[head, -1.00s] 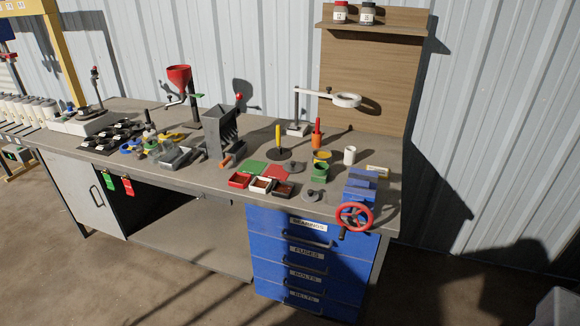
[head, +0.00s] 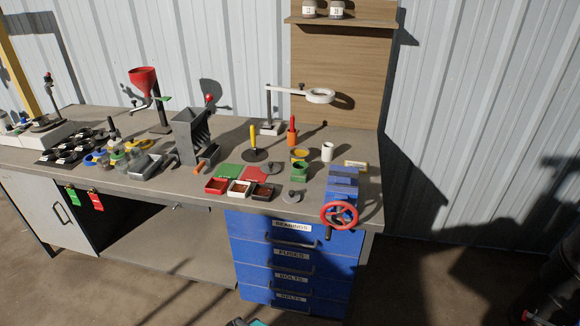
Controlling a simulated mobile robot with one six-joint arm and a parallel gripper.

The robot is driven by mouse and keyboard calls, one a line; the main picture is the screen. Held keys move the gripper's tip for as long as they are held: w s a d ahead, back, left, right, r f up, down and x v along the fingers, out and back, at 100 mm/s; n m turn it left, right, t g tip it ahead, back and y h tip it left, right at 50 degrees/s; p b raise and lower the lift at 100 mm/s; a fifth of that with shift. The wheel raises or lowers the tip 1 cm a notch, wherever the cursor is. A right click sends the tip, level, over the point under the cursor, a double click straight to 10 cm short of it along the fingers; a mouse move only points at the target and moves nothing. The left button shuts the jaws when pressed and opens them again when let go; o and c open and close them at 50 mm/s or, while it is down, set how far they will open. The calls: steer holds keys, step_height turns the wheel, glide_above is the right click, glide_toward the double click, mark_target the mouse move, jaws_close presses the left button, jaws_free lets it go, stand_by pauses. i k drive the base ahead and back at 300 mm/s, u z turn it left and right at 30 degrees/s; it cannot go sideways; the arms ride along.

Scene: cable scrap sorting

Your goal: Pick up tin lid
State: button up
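A flat grey round lid with a small knob (head: 292,197) lies on the workbench near its front edge, between the small trays and the blue vise. A second grey disc with a knob (head: 271,168) lies by the red mat, behind the trays. I cannot tell for sure which is the tin lid. An open green tin (head: 300,173) stands just behind the front lid. My gripper is not clearly in view.
A blue vise with a red handwheel (head: 339,215) stands right of the front lid. Red, white and dark trays (head: 240,188) stand to its left. A white cup (head: 328,152) and a ring lamp (head: 320,96) are behind. Blue drawers (head: 290,262) are below.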

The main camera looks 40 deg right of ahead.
mark_target(270, 168)
steer(key=z, duration=0.85)
steer(key=k, duration=1)
steer(key=i, duration=0.9)
steer(key=z, duration=0.05)
